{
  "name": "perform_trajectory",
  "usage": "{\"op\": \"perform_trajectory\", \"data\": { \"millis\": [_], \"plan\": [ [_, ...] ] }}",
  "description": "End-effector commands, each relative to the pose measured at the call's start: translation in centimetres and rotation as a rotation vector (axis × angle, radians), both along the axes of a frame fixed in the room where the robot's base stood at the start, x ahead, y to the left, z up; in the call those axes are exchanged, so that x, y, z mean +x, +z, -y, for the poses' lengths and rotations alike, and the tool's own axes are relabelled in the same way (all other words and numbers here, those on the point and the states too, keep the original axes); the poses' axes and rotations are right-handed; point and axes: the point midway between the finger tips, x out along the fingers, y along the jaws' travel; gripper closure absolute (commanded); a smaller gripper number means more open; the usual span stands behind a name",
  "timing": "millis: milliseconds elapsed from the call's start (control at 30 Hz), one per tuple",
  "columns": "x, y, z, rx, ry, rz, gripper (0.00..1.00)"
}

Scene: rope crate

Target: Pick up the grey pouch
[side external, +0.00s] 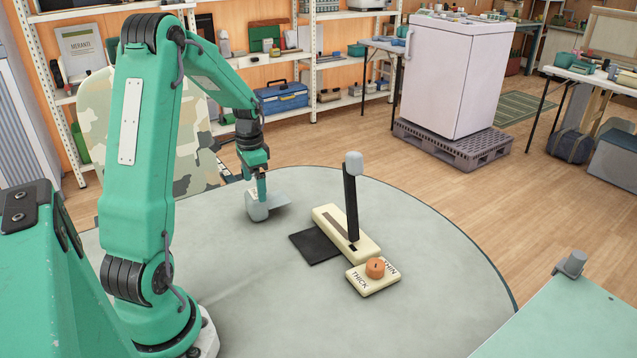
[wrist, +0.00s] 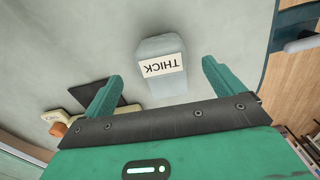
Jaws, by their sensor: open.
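The grey pouch (side external: 256,210) sits on the round grey table, on the far side. In the wrist view the pouch (wrist: 161,48) carries a white label reading THICK. My gripper (side external: 262,188) points down right at the pouch and overlaps its top in the side view. In the wrist view its two green fingers (wrist: 160,72) are spread wide, one on either side of the pouch's line, with gaps to both sides. Nothing is held. Whether the fingertips are down beside the pouch or just above it, I cannot tell.
A cream lever box (side external: 364,246) with an upright black lever (side external: 351,200) stands right of the pouch. A dark mat (side external: 314,246) lies beside it. A cream dial box (side external: 358,284) with an orange knob, marked THICK and THIN, sits in front. The near table area is clear.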

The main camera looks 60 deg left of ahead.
Motion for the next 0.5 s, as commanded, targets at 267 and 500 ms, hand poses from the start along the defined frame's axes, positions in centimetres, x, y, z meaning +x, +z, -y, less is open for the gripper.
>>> {"op": "perform_trajectory", "data": {
  "millis": [267, 500],
  "plan": [
    [0.0, -1.6, 0.0, -0.001, 0.000, -0.001, 0.06],
    [0.0, -2.6, 0.0, 0.000, 0.000, 0.000, 0.06]
  ]
}}
